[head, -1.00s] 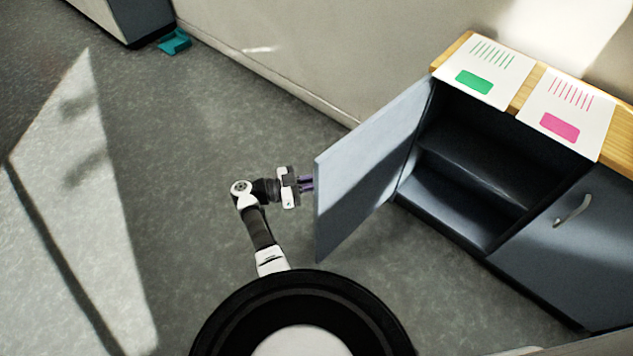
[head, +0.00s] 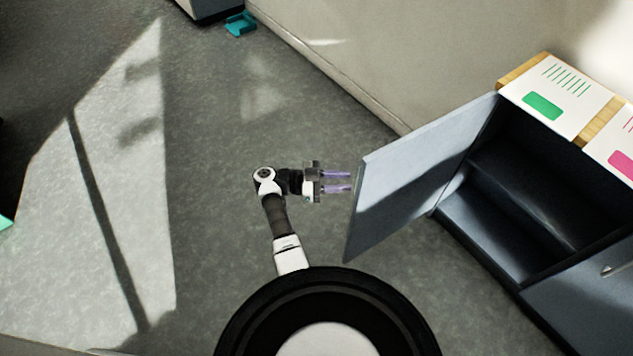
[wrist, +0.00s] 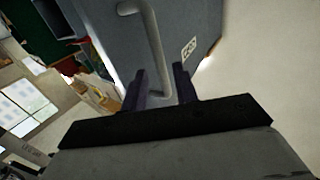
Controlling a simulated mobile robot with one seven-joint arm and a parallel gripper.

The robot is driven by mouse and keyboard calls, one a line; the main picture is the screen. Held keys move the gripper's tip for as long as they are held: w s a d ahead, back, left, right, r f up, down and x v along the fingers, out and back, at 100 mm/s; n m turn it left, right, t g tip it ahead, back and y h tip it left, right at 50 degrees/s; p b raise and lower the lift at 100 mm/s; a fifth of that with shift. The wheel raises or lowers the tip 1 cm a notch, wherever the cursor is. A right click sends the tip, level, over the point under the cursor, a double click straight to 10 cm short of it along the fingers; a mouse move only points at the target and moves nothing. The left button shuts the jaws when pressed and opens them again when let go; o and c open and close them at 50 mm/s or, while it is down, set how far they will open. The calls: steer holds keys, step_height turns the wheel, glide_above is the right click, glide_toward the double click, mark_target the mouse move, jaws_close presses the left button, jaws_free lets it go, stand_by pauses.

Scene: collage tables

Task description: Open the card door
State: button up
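The card door (head: 420,175) is a blue-grey panel standing wide open, swung out from the left part of the cabinet (head: 530,195). Behind it the dark compartment with a shelf shows. My gripper (head: 337,182) is just left of the door's free edge, its two purple fingers apart and empty. In the wrist view the door face (wrist: 195,20) has a pale curved handle (wrist: 150,45) and a small white label (wrist: 189,48). The handle's lower end appears between my open fingers (wrist: 160,88); I cannot tell whether they touch it.
A second closed door (head: 585,300) is at the right. Cards, one with a green block (head: 555,95), lie on the cabinet's wooden top. A wall (head: 370,60) runs behind. Grey floor (head: 230,130) left of my arm is open, with a teal object (head: 240,23) far off.

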steer(key=a+b, duration=0.1)
steer(key=a, duration=0.7)
steer(key=shift+s+a+b, duration=0.25)
steer(key=shift+s+b, duration=0.05)
steer(key=shift+s, duration=0.15)
